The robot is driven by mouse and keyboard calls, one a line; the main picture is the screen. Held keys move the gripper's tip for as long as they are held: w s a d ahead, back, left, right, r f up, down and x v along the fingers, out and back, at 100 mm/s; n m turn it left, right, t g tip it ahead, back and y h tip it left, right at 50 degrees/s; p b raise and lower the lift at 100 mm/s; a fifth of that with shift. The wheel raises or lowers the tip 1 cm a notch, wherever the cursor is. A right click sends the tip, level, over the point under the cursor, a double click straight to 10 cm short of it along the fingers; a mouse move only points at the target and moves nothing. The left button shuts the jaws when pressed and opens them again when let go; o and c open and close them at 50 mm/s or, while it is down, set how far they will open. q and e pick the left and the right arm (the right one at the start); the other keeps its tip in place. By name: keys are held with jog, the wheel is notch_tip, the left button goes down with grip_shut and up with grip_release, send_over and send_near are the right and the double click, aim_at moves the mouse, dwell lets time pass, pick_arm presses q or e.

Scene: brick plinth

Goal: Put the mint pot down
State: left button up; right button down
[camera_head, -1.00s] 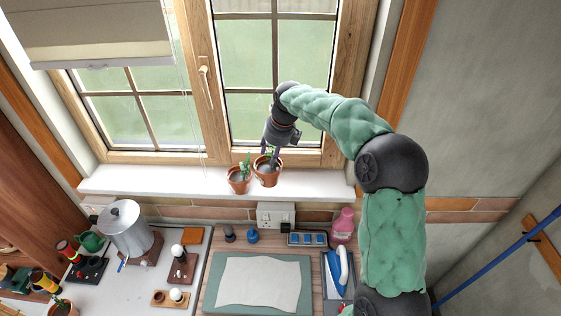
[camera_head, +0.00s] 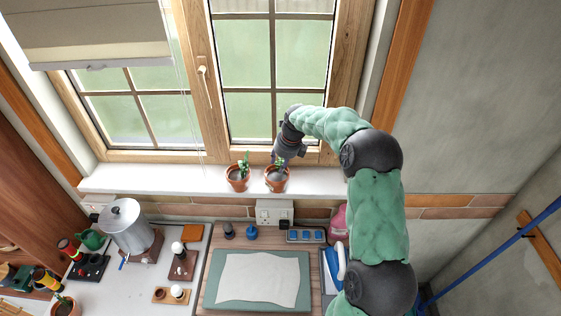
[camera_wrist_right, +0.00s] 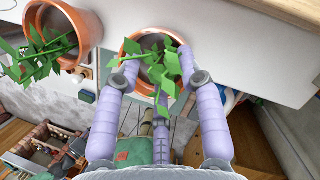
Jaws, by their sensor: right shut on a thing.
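The mint pot (camera_head: 277,184), a terracotta pot with a green plant, is at the window sill (camera_head: 130,178), right of another potted plant. My right gripper (camera_head: 279,163) reaches down to it from above and is shut on it. My left gripper is not in view.
The second terracotta pot (camera_head: 238,184) stands close on the left, with a small gap. The sill is clear farther left and to the right. Below are wall sockets (camera_head: 274,213), a worktop with a green mat (camera_head: 210,295), and a metal pot (camera_head: 133,235).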

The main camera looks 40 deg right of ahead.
jog(key=c, duration=0.8)
grip_release()
jog(key=shift+f, duration=0.1)
jog(key=shift+a, duration=0.1)
jog(key=b+v, duration=0.1)
jog(key=v, duration=1.1)
